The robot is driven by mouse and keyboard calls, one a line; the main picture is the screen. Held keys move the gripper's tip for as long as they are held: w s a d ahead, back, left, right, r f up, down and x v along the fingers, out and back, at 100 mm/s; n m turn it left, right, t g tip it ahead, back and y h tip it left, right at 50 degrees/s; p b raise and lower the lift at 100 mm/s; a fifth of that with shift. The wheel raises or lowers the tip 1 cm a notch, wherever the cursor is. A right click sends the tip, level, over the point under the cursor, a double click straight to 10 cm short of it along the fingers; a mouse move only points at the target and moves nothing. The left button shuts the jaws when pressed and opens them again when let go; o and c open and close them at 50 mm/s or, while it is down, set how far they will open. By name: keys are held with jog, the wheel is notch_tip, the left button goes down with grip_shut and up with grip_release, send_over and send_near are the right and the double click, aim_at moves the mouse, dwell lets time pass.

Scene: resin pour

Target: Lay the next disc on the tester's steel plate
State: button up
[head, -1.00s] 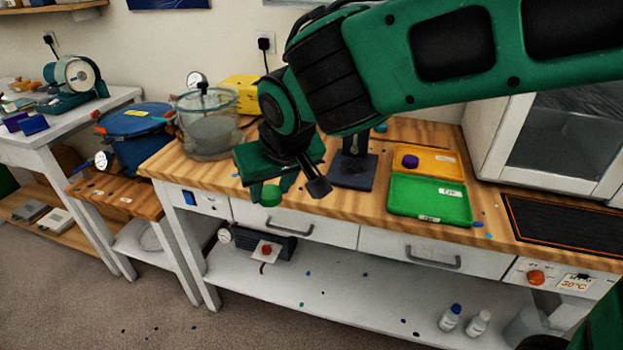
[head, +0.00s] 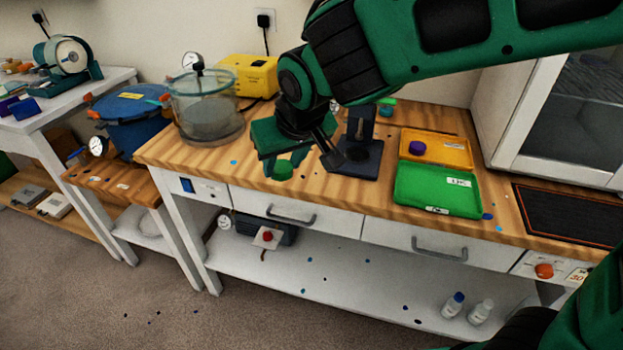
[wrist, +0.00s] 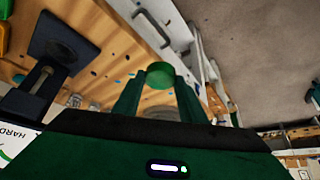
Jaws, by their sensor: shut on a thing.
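My gripper (head: 283,172) is shut on a green disc (head: 282,171). The disc also shows between the fingertips in the wrist view (wrist: 160,75), held above the bench's front edge. The tester (head: 361,125) is a dark stand on the wooden bench, just right of my gripper and apart from it. Its dark square plate (head: 362,163) looks bare in the head view; my gripper hides a little of its left side.
Right of the tester lie an orange tray (head: 460,152) with a purple disc (head: 417,148) and an empty green tray (head: 400,195). A glass chamber (head: 207,85) stands at left on the bench. A white cabinet (head: 490,125) and a black mat (head: 565,215) are at right.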

jog(key=w+d+f, duration=0.3)
jog(key=w+d, duration=0.1)
jog(key=w+d+f, duration=0.2)
jog(key=shift+w+f, duration=0.3)
jog(key=shift+w, duration=0.1)
jog(key=shift+f, duration=2)
jog(key=o, duration=1)
jog(key=shift+f, duration=0.1)
jog(key=shift+o, duration=0.2)
jog(key=v, duration=1.2)
